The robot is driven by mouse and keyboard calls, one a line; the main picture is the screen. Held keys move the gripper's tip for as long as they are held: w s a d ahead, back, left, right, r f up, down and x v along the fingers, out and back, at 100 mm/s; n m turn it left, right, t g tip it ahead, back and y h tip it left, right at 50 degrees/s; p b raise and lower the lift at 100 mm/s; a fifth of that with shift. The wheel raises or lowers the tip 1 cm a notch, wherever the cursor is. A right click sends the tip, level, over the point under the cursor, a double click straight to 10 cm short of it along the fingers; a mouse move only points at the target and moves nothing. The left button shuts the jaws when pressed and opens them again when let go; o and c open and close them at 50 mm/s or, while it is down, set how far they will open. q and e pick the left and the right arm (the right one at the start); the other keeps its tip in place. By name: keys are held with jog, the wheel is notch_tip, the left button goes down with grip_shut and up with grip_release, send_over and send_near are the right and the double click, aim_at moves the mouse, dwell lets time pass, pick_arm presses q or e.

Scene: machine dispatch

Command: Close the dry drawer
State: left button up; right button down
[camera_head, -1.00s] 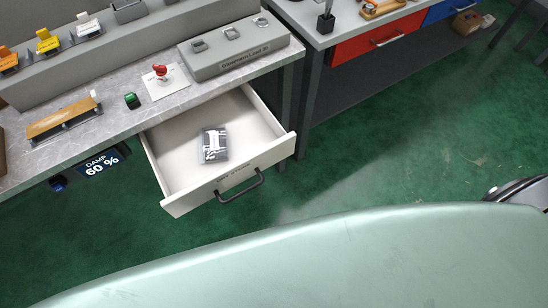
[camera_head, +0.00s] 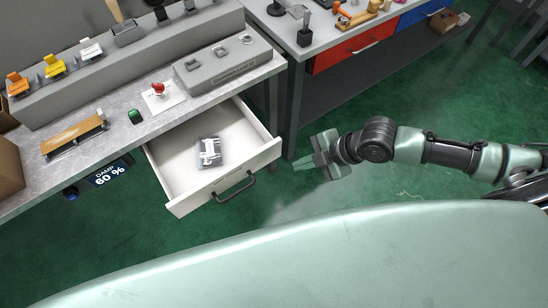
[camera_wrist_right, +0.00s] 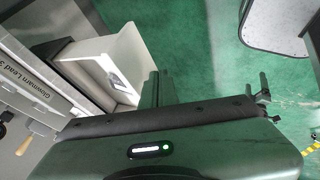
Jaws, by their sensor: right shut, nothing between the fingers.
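The white dry drawer (camera_head: 178,163) stands open under the grey bench, pulled out toward me. Its front has a dark bar handle (camera_head: 236,188). A grey and white packet (camera_head: 208,152) lies inside it. My right gripper (camera_head: 304,164) is shut and empty, to the right of the drawer front and apart from it, above the green floor. In the right wrist view the drawer (camera_wrist_right: 118,58) shows at upper left, with the packet (camera_wrist_right: 119,82) partly visible in it. My left gripper is not in view.
The grey bench top (camera_head: 120,150) holds a red button (camera_head: 158,88), a green piece (camera_head: 135,116) and a wooden-topped holder (camera_head: 74,135). A damp display (camera_head: 108,174) hangs below its edge. A second bench with a red drawer (camera_head: 350,52) stands at right. The floor between is clear.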

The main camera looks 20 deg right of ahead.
jog(key=w+a+f+p, duration=0.1)
jog(key=w+a+f, duration=0.1)
jog(key=w+a+f+p, duration=0.1)
jog(key=w+a+f, duration=0.1)
jog(key=f, duration=0.1)
jog(key=w+a+f+p, duration=0.1)
jog(key=w+a+f, duration=0.1)
jog(key=w, duration=0.1)
jog(key=shift+f, duration=0.15)
jog(key=shift+w, duration=0.1)
